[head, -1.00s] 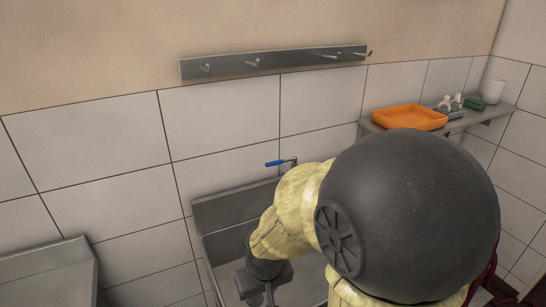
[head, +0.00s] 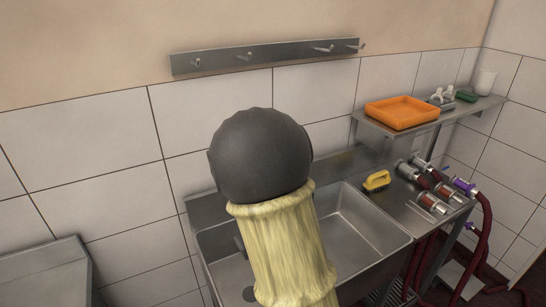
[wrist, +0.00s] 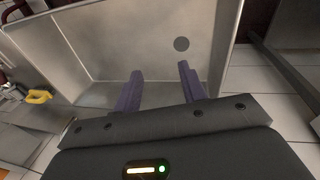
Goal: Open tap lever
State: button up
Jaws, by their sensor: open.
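The blue tap lever does not show in either view now. In the head view my arm's dark joint and pale sleeve cover the part of the sink's back wall where it stood. The steel sink (head: 365,228) shows to the right of my arm. My gripper (wrist: 160,69) is open and empty in the wrist view. Its two dark purple fingers are apart and point into the sink basin. How far the gripper is from the lever cannot be told.
A yellow-handled brush (head: 376,181) lies right of the basin; it also shows in the wrist view (wrist: 39,97). Several metal couplings (head: 435,203) with red hoses lie beside it. An orange tray (head: 402,113) sits on the shelf. A hook rail (head: 270,57) is above.

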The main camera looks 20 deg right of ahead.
jog(key=w+d+r+n+h, duration=0.1)
jog(key=w+d+n+h, duration=0.45)
jog(key=w, duration=0.65)
jog(key=w+a+r+n+t+h, duration=0.1)
jog(key=w+a+r+t+h, duration=0.1)
jog(key=w+r, duration=0.3)
jog(key=w+a+r+n+t+h, duration=0.2)
jog(key=w+a+r+h, duration=0.2)
jog(key=w+r+h, duration=0.1)
jog(key=shift+w+r+p, duration=0.45)
jog(key=shift+r, duration=0.45)
jog(key=shift+d, duration=0.1)
jog(key=p+x, duration=0.5)
jog(key=x, duration=1.1)
jog(key=shift+w+d, duration=0.1)
jog(key=shift+w, duration=0.05)
jog(key=shift+w+d+f, duration=0.2)
jog(key=shift+d, duration=0.35)
